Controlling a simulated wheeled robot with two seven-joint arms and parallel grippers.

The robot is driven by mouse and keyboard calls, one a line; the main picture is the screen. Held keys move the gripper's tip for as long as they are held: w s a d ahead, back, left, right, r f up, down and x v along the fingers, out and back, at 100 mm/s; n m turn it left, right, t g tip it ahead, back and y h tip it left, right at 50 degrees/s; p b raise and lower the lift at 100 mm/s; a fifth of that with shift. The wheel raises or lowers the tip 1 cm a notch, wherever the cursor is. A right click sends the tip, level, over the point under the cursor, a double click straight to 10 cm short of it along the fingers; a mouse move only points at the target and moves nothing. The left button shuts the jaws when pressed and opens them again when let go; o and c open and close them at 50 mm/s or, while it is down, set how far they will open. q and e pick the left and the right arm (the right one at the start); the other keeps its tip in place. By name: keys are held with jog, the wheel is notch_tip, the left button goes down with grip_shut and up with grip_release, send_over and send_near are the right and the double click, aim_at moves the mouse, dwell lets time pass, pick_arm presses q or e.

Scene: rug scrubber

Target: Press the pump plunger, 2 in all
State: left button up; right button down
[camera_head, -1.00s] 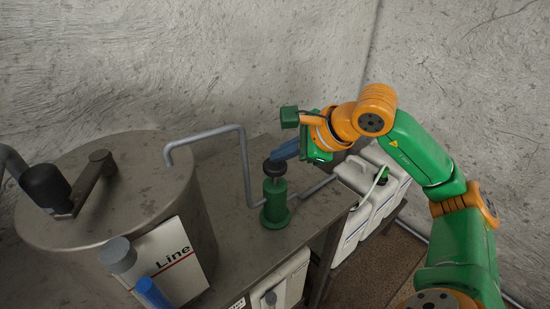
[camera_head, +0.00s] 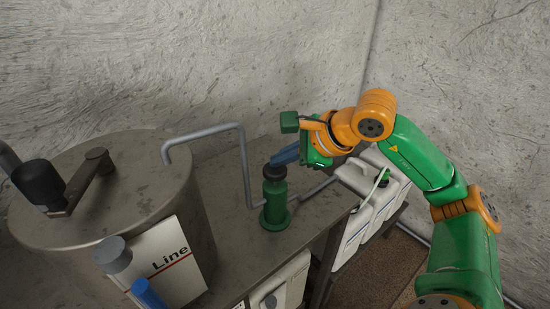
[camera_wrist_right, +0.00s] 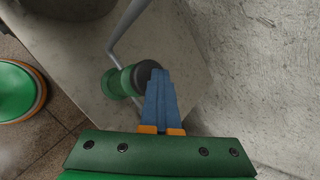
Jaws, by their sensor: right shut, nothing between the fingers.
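The pump has a green cylindrical body (camera_head: 275,203) with a flanged base and a black plunger cap (camera_head: 273,173). It stands upright on the grey metal bench (camera_head: 240,257). The cap sits low, right at the top of the body, with no stem showing. My right gripper (camera_head: 276,161) is shut and empty, its blue fingers angled down with their tips at the top of the cap. In the right wrist view the shut fingertips (camera_wrist_right: 158,75) overlap the edge of the cap (camera_wrist_right: 146,72), and the pump body (camera_wrist_right: 116,83) lies to their left. My left gripper is out of view.
A bent grey pipe (camera_head: 243,160) runs from the large metal tank (camera_head: 125,215) to the bench behind the pump. White jugs (camera_head: 352,183) stand to the right below my right arm. A sign (camera_head: 165,262) leans at the tank's front. Rough walls close off the back.

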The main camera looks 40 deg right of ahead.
aim_at(280, 170)
jog(key=shift+f, duration=0.35)
dwell(0.4)
jog(key=shift+w+r+p, duration=0.1)
jog(key=shift+r+p, duration=1.9)
jog(key=shift+r, duration=0.3)
jog(key=shift+r, duration=0.1)
notch_tip(280, 170, up, 5)
jog(key=p, duration=0.4)
jog(key=shift+p, duration=0.4)
jog(key=shift+d, duration=0.1)
